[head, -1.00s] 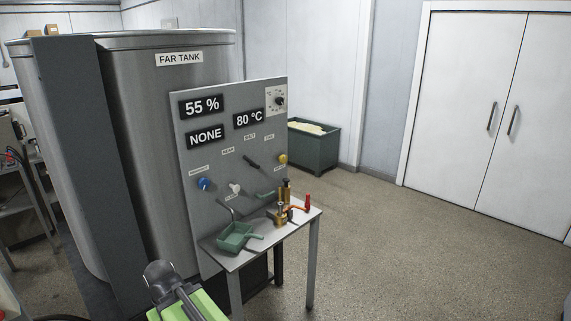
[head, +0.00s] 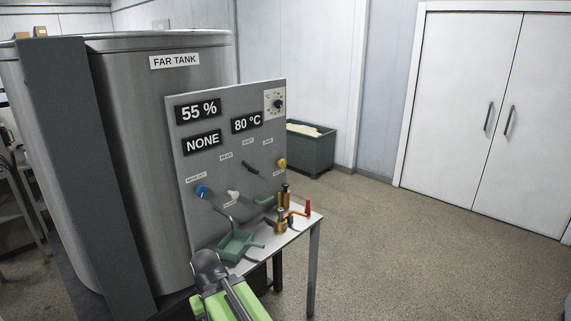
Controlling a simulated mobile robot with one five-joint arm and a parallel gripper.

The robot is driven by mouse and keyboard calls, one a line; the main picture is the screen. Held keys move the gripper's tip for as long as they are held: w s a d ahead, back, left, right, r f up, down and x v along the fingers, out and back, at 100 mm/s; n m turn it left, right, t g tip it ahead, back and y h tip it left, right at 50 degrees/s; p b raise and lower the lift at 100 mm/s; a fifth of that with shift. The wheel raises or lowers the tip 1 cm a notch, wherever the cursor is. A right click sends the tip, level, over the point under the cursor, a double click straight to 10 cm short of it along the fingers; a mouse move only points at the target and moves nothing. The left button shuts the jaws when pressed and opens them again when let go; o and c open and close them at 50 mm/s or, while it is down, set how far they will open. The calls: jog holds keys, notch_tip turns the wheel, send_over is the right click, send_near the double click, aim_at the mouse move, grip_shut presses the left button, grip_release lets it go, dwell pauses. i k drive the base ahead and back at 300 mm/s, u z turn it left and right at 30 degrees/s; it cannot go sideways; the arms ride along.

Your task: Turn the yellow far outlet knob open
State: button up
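The yellow knob (head: 282,163) is at the right edge of the grey control panel (head: 215,172), below the dial. It is small, and I cannot read its setting. My arm, green and dark grey, shows at the bottom centre, in front of the panel's small table and well short of the knob. My gripper's fingertips cannot be made out, so I cannot tell whether it is open or shut.
A blue knob (head: 201,191) and a white knob (head: 233,196) sit on the panel's left side. The small table (head: 255,255) bears a green scoop (head: 236,244) and brass and orange fittings. The far tank (head: 160,130) stands behind. A dark bin (head: 312,150) is beyond. The floor to the right is clear.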

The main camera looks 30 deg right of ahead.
aim_at(282, 163)
jog(key=i, duration=0.9)
jog(key=u, duration=0.05)
